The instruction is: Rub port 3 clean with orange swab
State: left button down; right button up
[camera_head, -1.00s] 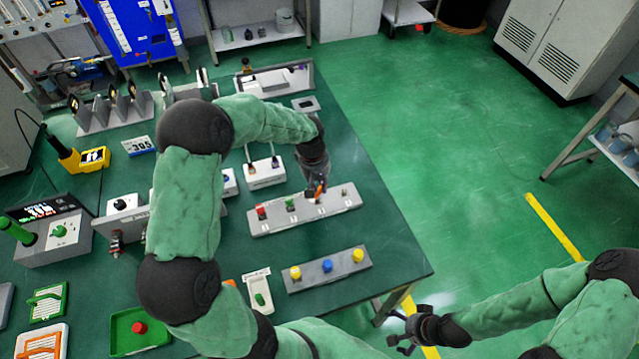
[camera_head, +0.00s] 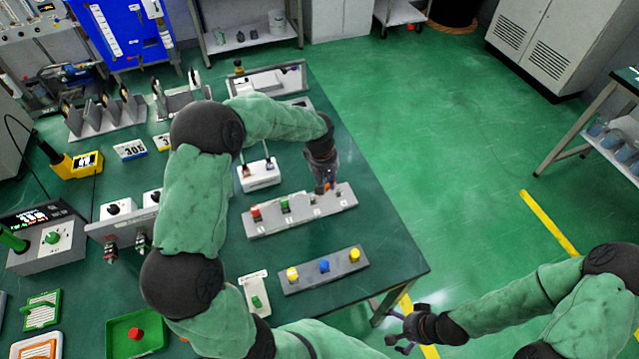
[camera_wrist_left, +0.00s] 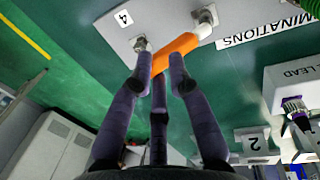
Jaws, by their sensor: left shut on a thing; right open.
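My left gripper (camera_head: 326,187) is above a grey port bar (camera_head: 265,227), over its right half. Its fingers (camera_wrist_left: 158,88) are shut on the orange swab (camera_wrist_left: 176,48) in the left wrist view. The swab's white tip (camera_wrist_left: 204,31) is at a metal port (camera_wrist_left: 206,14); whether it touches is unclear. Another metal port (camera_wrist_left: 140,43), beside a label reading 4, is close to the fingertips. A red cap (camera_head: 255,211) and a green cap (camera_head: 284,205) are on the bar's left half. My right gripper (camera_head: 404,338) is open and empty, off the table's front right corner.
A grey bar with yellow and blue knobs (camera_head: 324,266) lies in front of the port bar. A white box (camera_head: 258,177) stands behind it. The green table's right edge is close to the bar.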

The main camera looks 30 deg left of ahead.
pick_arm(q)
jog(key=shift+w+d+f, duration=0.1)
jog(key=shift+w+d, duration=0.2)
jog(key=shift+s+a+f, duration=0.15)
jog(key=shift+s+a, duration=0.7)
jog(key=shift+s, duration=0.2)
jog(key=shift+s+a+f, duration=0.1)
jog(key=shift+s+a, duration=0.7)
jog(key=shift+s, duration=0.25)
notch_tip(320, 180, up, 2)
jog(key=shift+w+r+p, duration=0.1)
jog(key=shift+p, duration=0.75)
jog(key=shift+w+r+p, duration=0.1)
jog(key=shift+r+p, duration=1.25)
jog(key=shift+r, duration=0.75)
notch_tip(320, 180, up, 3)
jog(key=shift+p, duration=1.05)
